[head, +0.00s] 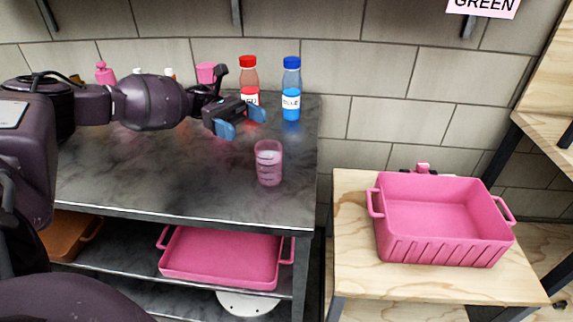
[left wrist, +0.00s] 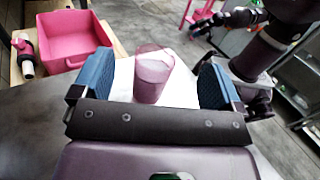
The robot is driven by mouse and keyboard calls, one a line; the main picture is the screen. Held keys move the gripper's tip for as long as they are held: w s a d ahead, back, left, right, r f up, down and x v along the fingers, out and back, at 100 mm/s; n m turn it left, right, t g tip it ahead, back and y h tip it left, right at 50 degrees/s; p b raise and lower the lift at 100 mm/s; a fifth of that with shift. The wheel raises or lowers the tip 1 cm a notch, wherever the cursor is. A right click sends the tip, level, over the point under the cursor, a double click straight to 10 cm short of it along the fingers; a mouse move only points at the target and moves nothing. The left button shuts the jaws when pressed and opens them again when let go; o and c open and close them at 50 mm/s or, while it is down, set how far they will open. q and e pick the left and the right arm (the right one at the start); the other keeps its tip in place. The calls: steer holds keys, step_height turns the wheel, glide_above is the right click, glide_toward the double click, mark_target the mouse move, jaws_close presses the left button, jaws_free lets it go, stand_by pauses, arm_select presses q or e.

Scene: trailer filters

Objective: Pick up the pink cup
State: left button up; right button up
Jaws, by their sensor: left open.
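A see-through pink cup (head: 268,163) with markings stands upright on the dark worktop near its right front part. It also shows in the left wrist view (left wrist: 153,72), between the two blue fingers and beyond them. My left gripper (head: 241,121) is open and empty, behind and a little left of the cup, apart from it. In the left wrist view, what looks like my right gripper (left wrist: 225,20) is at the upper right, small and far from the cup; its jaws are unclear.
A red-capped bottle (head: 248,80) and a blue bottle (head: 291,90) stand at the back, close to my left gripper. A pink tray (head: 220,258) lies on the shelf below. A pink bin (head: 445,250) stands on the wooden table (head: 350,245) at right. Worktop left of the cup is clear.

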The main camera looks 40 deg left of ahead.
arm_select(q)
steer(key=b, duration=0.2)
glide_toward(268, 163)
steer(key=shift+w+d+f, duration=0.1)
steer(key=shift+w+f, duration=0.15)
steer(key=shift+w, duration=0.3)
steer(key=shift+w+d+f, duration=0.1)
steer(key=shift+w+f, duration=0.2)
steer(key=shift+w, duration=0.25)
steer(key=shift+f, duration=0.7)
steer(key=shift+d, duration=3.7)
arm_select(e)
steer(key=shift+a+f, duration=0.2)
steer(key=shift+f, duration=0.1)
arm_select(q)
steer(key=c, duration=1.1)
